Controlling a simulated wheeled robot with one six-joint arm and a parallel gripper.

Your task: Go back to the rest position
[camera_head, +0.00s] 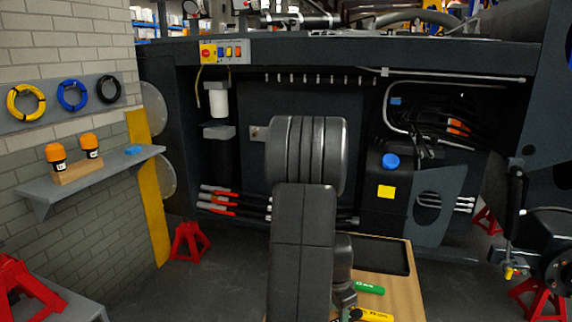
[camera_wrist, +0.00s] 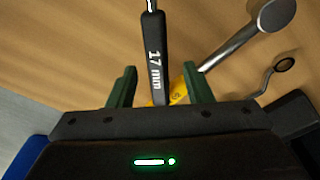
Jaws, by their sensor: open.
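My gripper (camera_wrist: 160,82) shows in the wrist view with its two green fingers apart. It is open and holds nothing. A black tool handle marked "17 mm" (camera_wrist: 154,58) lies on the wooden top (camera_wrist: 60,50) and shows between the fingers. A yellow piece (camera_wrist: 180,95) lies beside it, partly hidden by the right finger. In the head view my arm stands in the middle and hides most of the gripper, low over the wooden table (camera_head: 405,290).
A green-handled tool (camera_head: 369,288) and a yellow one (camera_head: 374,314) lie on the table near a black tray (camera_head: 378,254). A metal tool (camera_wrist: 250,35) lies right of the fingers. The dark chassis (camera_head: 235,150) stands behind. A wall shelf (camera_head: 100,170) is left.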

